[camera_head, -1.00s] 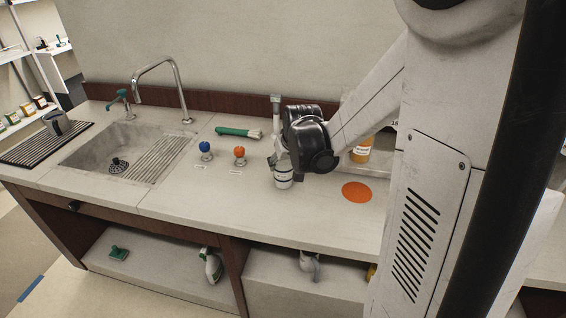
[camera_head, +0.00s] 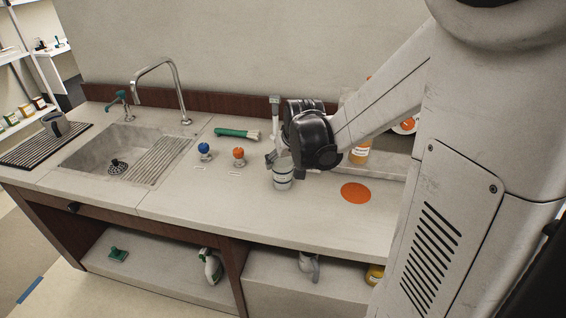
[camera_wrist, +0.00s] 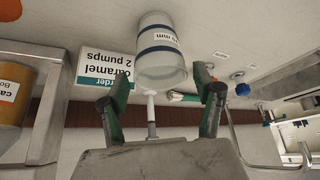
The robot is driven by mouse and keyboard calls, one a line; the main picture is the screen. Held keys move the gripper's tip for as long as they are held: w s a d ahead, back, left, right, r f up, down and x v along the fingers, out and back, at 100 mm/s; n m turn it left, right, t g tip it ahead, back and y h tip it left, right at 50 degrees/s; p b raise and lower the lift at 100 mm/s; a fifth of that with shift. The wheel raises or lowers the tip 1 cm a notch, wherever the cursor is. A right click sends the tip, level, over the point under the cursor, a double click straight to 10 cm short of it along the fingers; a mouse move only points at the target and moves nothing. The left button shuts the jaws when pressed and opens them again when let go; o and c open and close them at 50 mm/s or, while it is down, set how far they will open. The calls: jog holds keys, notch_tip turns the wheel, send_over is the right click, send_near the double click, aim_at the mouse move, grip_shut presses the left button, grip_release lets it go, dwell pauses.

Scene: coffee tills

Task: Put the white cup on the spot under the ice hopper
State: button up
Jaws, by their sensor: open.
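The white cup (camera_head: 283,178) stands upright on the counter, left of a flat orange disc (camera_head: 356,192). In the wrist view the cup (camera_wrist: 161,52) shows upside down, with dark blue bands and lettering. My gripper (camera_head: 274,158) is just above and beside the cup's upper left in the head view. In the wrist view my gripper (camera_wrist: 161,85) is open, its green-and-black fingers spread near either side of the cup's near end. Contact cannot be told. The ice hopper is not clearly visible; my arm covers part of the counter's right side.
A blue knob (camera_head: 204,149), an orange knob (camera_head: 239,154) and a green-handled brush (camera_head: 238,133) lie left of the cup. The front counter is clear.

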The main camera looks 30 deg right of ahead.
jog(key=d+p+v, duration=0.1)
jog(key=v, duration=0.8)
jog(key=s+a+r+n+t+y, duration=0.1)
jog(key=s+a+r+n, duration=0.1)
jog(key=s+a, duration=1.3)
jog(key=shift+s+a+r, duration=0.35)
jog(key=shift+a+r, duration=0.4)
jog(key=shift+a, duration=0.25)
jog(key=shift+o, duration=0.7)
jog(key=shift+s+a, duration=0.1)
jog(key=shift+s, duration=0.1)
jog(key=shift+w+f, duration=0.1)
